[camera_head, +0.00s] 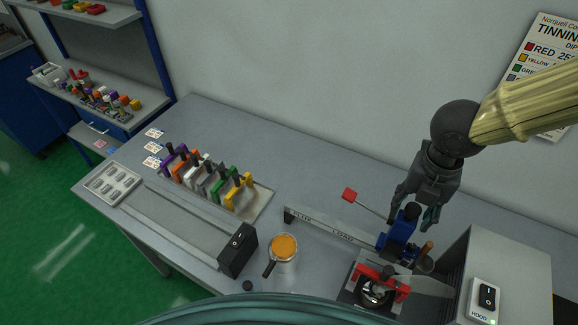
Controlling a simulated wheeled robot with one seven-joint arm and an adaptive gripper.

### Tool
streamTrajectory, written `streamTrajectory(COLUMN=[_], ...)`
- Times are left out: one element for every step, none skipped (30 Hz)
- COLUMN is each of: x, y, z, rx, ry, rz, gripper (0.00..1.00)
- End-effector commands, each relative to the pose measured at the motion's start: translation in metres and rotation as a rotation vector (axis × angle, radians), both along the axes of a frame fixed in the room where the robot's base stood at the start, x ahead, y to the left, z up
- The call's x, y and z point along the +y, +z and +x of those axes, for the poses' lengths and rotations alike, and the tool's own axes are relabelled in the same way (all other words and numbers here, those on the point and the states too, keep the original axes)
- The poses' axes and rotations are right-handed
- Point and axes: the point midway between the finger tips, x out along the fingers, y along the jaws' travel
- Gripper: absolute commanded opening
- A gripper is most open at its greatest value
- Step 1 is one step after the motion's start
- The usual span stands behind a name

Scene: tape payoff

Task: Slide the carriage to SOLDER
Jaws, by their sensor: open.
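The blue carriage (397,243) sits on a grey rail (312,223) near the front of the bench. The rail shows the labels FLUX and LOAD left of the carriage; no SOLDER label is readable, and the rail's right part is hidden.
A red-and-black fixture (378,286) stands in front of the rail. A grey box (515,262) with a HOOD switch stands at right. A jar with an orange top (284,247) and a rack of coloured clamps (262,200) are left.

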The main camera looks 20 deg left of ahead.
Motion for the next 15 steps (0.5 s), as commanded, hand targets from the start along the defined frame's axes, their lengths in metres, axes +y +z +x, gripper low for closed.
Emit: streamTrajectory(x=[0.0,0.0,0.0,0.0,0.0,0.0,0.0,0.0,0.0,0.0,0.0,0.0,0.0,0.0,0.0], y=[0.0,0.0,0.001,0.001,0.002,0.004,0.006,0.008,0.01,0.012,0.014,0.016,0.018,0.02,0.022], z=[0.0,0.0,0.0,0.0,0.0,0.0,0.0,0.0,0.0,0.0,0.0,0.0,0.0,-0.001,-0.001], rx=[0.0,0.0,0.001,0.0,0.001,0.001,0.001,0.001,0.001,0.001,0.001,0.001,0.001,0.001,0.001], ry=[0.0,0.0,0.0,0.0,0.0,0.0,0.0,0.0,0.0,0.0,0.0,0.0,0.0,0.0,0.0], rz=[0.0,0.0,0.0,0.0,0.0,0.0,0.0,0.0,0.0,0.0,0.0,0.0,0.0,0.0,0.0], gripper=[0.48,0.48,0.48,0.48,0.48,0.48,0.48,0.48,0.48,0.48,0.48,0.48,0.48,0.48,0.48])
